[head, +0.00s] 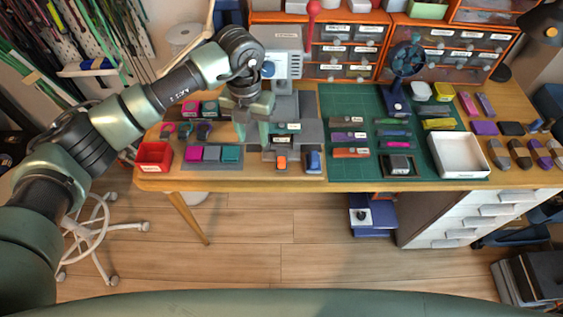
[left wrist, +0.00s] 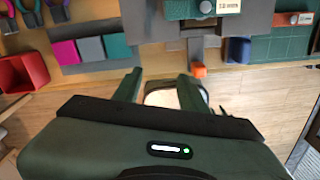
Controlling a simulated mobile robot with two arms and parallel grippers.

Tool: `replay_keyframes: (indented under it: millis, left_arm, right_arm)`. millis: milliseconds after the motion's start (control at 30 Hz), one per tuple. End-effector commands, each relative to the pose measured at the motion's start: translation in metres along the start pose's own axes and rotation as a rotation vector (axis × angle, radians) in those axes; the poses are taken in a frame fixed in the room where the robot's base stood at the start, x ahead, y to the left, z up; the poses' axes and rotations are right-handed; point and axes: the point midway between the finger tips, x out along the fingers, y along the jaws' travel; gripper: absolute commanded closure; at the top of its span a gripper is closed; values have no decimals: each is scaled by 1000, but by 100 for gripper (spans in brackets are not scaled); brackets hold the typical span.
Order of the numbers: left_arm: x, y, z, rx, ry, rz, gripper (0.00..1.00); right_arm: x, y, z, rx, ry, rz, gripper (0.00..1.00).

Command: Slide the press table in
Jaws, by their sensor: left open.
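The grey press (head: 283,85) stands at the back of the workbench, with a red-knobbed lever (head: 313,8) beside it. Its grey table (head: 297,137) reaches toward the front edge, bearing a labelled teal block, and shows in the left wrist view (left wrist: 195,45). An orange tab (head: 282,162) is at the table's front; it also shows in the left wrist view (left wrist: 198,70). My left gripper (head: 252,138) is open and empty, above the bench just left of the tab. In the left wrist view its fingers (left wrist: 160,90) are apart, with the tab beyond them. My right gripper is not in view.
A red bin (head: 154,156) and pink, grey and teal blocks (head: 212,153) are left of the press. A blue item (head: 314,160) is close right of the tab. A green mat (head: 350,110) and white tray (head: 459,155) lie further right. The floor in front is clear.

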Motion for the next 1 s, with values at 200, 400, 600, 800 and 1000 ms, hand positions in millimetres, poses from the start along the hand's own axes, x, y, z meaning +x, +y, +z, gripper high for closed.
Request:
replay_keyframes:
  millis: [200,400,600,800,1000]
  left_arm:
    - [4,-58,1,-200,-11,15,58]
    - [7,-73,0,-270,-14,21,58]
    - [33,-73,-1,-274,-11,20,58]
    - [64,-72,0,-273,-12,20,58]
    - [80,-72,0,-271,-14,19,58]
  right_arm:
    - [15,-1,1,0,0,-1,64]
    - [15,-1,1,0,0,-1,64]
    - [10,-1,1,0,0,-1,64]
    - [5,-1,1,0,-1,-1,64]
    - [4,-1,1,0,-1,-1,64]
